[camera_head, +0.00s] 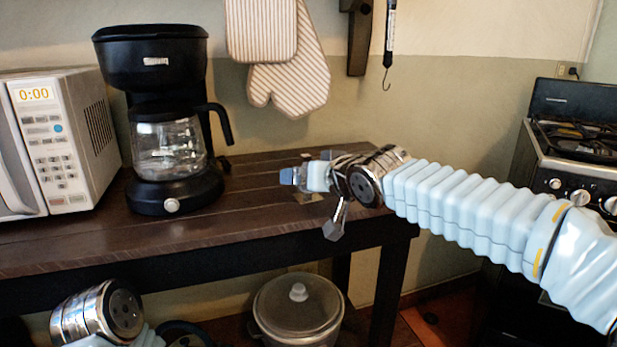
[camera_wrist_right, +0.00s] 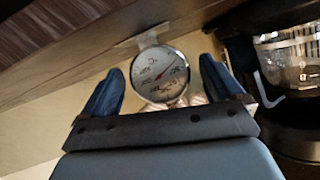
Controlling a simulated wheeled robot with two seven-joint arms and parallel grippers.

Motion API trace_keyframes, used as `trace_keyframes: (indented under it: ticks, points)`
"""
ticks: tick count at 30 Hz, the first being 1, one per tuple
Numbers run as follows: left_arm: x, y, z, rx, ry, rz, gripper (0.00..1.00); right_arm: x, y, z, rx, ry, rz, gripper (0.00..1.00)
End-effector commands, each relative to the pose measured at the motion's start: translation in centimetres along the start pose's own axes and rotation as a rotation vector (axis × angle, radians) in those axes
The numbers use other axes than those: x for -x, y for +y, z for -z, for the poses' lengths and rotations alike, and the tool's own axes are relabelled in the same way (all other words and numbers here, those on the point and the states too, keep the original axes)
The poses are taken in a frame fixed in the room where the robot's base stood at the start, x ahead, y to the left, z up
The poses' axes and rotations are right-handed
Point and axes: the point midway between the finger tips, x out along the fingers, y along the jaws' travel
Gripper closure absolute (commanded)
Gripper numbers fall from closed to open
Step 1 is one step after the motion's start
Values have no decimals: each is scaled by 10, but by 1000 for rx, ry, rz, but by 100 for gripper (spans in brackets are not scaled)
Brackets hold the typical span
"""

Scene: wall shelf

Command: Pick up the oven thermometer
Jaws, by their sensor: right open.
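The oven thermometer (camera_wrist_right: 160,74) has a round white dial with a metal rim and a red needle. In the right wrist view it stands between the two blue fingertips of my right gripper (camera_wrist_right: 160,95), with a gap on both sides. In the head view my right gripper (camera_head: 306,175) is low over the right part of the wooden table and hides most of the thermometer. Only a small metallic piece (camera_head: 307,197) shows below the fingers, probably its stand. My right gripper is open. My left arm's wrist shows at the bottom left, but its gripper is out of view.
A black coffee maker (camera_head: 172,125) with a glass pot stands left of my right gripper, and a microwave (camera_head: 62,140) stands farther left. The wooden table (camera_head: 240,222) is clear in front. Striped mitts (camera_head: 288,75) hang on the wall behind. A lidded pot (camera_head: 298,310) sits below.

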Motion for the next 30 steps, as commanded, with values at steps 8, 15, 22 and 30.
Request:
trace_keyframes:
  ticks: [8, 15, 22, 30]
  points:
    - [4, 4, -1, -2, -3, -2, 43, -24, 0, 0, 1, 1, 0, 6]
    - [4, 3, -1, -2, -3, -2, 43, -23, 0, 0, 1, 1, 0, 21]
    - [4, 3, -1, -2, -3, -2, 43, -23, 0, 0, 1, 1, 0, 56]
    - [4, 3, -1, -2, -3, -2, 43, -23, 0, 1, 1, 1, 1, 63]
